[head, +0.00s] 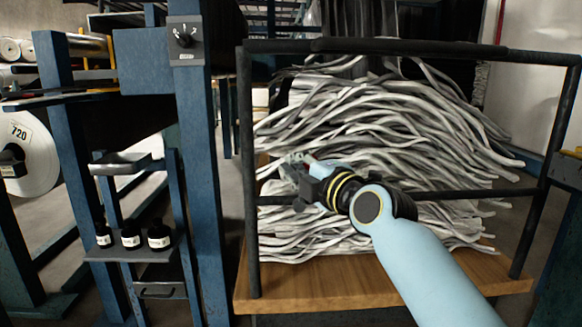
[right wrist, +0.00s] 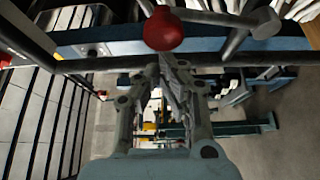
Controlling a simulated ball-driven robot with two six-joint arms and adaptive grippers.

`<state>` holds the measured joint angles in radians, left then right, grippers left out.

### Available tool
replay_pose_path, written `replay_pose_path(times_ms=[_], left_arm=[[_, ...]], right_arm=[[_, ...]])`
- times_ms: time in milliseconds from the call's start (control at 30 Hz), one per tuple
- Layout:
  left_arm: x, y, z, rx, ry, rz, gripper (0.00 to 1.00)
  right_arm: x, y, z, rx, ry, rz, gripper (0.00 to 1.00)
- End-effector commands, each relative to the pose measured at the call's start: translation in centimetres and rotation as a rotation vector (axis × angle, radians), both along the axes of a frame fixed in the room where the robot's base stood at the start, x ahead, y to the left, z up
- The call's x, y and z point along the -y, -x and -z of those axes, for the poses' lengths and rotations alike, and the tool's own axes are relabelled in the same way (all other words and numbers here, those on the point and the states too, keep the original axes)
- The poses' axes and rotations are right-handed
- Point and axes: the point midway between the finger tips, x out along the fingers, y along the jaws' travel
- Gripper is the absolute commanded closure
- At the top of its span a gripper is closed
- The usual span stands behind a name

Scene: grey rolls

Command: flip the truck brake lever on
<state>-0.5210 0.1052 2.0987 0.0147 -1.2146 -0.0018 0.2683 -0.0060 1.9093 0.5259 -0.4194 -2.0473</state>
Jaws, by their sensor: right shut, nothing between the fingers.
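The brake lever's red ball knob (right wrist: 164,30) shows at the top of the right wrist view, with a grey rod and dark tube beside it. My right gripper (right wrist: 170,62) is shut and empty, its fingertips just below the knob in that picture; I cannot tell whether they touch it. In the head view my right gripper (head: 297,160) is at the left part of the truck, in front of the grey strands, with a bit of red beside it. The truck (head: 375,285) has a black tube frame and wooden deck. My left gripper is not in view.
Grey strands (head: 390,120) are heaped on the truck. A blue post (head: 205,200) with a dial switch (head: 185,40) stands to its left. A small shelf with black bottles (head: 131,238) and a white roll (head: 30,155) are further left.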

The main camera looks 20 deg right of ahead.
Motion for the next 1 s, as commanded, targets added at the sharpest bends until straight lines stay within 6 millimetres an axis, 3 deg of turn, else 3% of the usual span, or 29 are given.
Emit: replay_pose_path(times_ms=[367, 533, 767, 1000], left_arm=[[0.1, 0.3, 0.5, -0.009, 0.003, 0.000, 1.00], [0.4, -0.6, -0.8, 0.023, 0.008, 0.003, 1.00], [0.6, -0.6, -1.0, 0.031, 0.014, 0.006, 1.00], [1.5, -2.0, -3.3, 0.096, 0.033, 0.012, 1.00]], right_arm=[[0.4, 0.1, 0.3, 0.009, -0.035, 0.002, 1.00], [0.7, 0.2, 0.1, 0.018, -0.061, 0.002, 1.00], [1.2, 0.3, 0.2, 0.028, -0.100, 0.002, 1.00], [2.5, 0.7, 0.7, 0.058, -0.209, 0.003, 1.00]])
